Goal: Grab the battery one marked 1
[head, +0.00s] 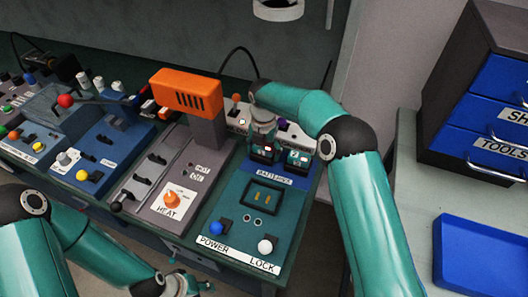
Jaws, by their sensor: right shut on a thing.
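The battery station is a teal panel (233,215) with a blue strip labelled batteries (275,175). At its back are two dark batteries with small lit displays. The left one, battery one (265,151), has a reddish display; its number is too small to read. The right one, battery two (298,158), has a greenish display. My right gripper (264,137) comes down from above and is shut on the left battery, hiding its top. My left gripper (188,287) is low at the bottom edge, away from the batteries; its fingers are small and partly cut off.
An empty dark socket (263,194) sits in the panel, with a blue knob (215,228) and a white knob (265,246) below. Left are the heat panel (150,190) and an orange unit (187,92). A blue tray (482,255) and drawers (490,128) stand right.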

